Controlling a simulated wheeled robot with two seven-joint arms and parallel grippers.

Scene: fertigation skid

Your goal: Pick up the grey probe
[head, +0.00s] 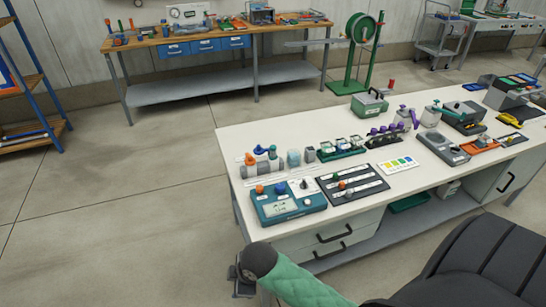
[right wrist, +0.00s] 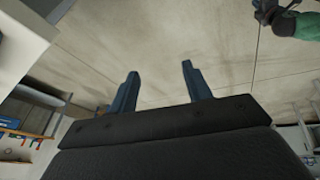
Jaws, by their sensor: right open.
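On the white bench top (head: 232,133), a row of small upright pieces stands behind a blue meter box (head: 290,201). One has an orange top (head: 250,159) and one a blue top (head: 260,149). A grey upright piece (head: 272,153) beside them looks like the grey probe, but it is too small to be sure. My left gripper (head: 240,279), on the green-sleeved arm, is in front of the bench's near left corner, apart from these pieces; its jaws are unclear. My right gripper (right wrist: 158,82) is open and empty over floor in the right wrist view.
A black slotted panel (head: 352,182) lies right of the meter box. A colour card (head: 398,165), a green rack (head: 342,148) and several devices fill the bench farther right. The floor (head: 110,220) left of the bench is clear. A wooden workbench (head: 200,46) stands behind.

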